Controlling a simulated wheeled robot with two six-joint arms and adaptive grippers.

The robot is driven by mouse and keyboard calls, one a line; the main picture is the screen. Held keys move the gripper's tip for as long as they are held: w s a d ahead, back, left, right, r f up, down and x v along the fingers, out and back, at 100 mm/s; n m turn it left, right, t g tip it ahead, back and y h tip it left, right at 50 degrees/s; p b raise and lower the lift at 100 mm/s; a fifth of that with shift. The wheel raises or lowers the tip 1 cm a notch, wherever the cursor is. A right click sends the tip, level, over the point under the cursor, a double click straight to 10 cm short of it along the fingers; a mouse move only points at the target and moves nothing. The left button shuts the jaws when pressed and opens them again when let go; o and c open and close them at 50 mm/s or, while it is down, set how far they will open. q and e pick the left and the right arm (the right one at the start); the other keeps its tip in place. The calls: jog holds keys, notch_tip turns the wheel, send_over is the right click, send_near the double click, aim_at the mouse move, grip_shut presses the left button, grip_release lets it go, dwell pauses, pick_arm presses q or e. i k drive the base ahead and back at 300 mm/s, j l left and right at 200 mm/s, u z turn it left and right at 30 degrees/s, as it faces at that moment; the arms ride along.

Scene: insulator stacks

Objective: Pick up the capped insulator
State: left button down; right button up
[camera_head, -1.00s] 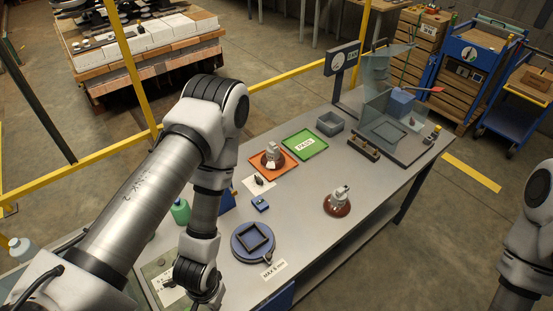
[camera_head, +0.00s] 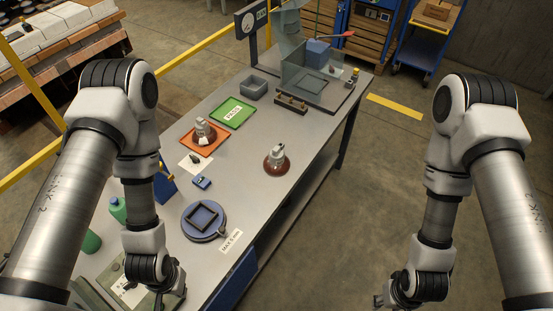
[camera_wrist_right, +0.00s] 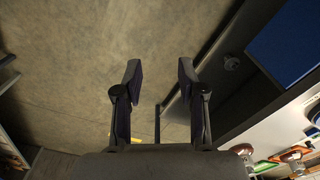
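Two insulators with brown discs and pale grey metal tops are on the grey table. One insulator (camera_head: 276,160) stands directly on the bare tabletop. The other insulator (camera_head: 204,132) sits on an orange mat (camera_head: 187,147) farther back. Both show grey tops; I cannot tell for certain which is the capped one. My right gripper (camera_head: 380,300) is at the bottom of the head view, off the table's right side; in the right wrist view it is open and empty (camera_wrist_right: 160,72). My left gripper (camera_head: 167,302) is low over the table's near left end, its fingers partly cut off.
A green PASS mat (camera_head: 233,112), grey bin (camera_head: 254,88) and clear-shielded station (camera_head: 310,85) are at the back. A round blue fixture (camera_head: 204,221), small blue device (camera_head: 202,182) and green bottle (camera_head: 118,209) are nearer. The floor right of the table is free.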

aim_at(275, 164)
jog(key=l+u, duration=0.35)
jog(key=k+l+u, duration=0.1)
jog(key=l+u, duration=0.2)
jog(key=k+l+u, duration=0.15)
jog(key=l+u, duration=0.2)
jog(key=k+l+u, duration=0.15)
jog(key=l+u, duration=0.15)
jog(key=l, duration=0.1)
